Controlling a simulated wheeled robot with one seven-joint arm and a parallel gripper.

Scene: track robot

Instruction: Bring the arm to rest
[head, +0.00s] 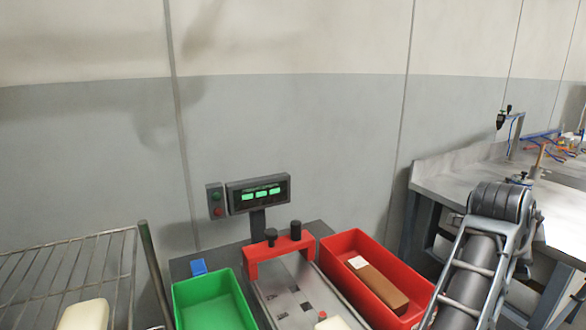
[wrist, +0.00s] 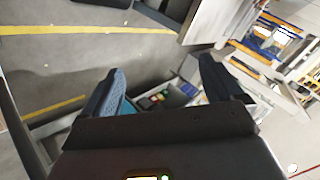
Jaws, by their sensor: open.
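My gripper (wrist: 161,68) shows in the wrist view with its two dark fingers spread wide apart. Nothing is held between them; floor and distant things show through the gap. In the head view my arm (head: 476,250) rises at the right edge, bent at a dark ribbed joint, beside the grey workbench. The gripper itself is not visible in the head view.
A green bin (head: 212,302) and a red bin (head: 340,245) holding a brown block (head: 378,286) flank a station with a display (head: 258,192). A wire rack (head: 70,270) stands left. A grey workbench (head: 450,180) stands right, close to my arm.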

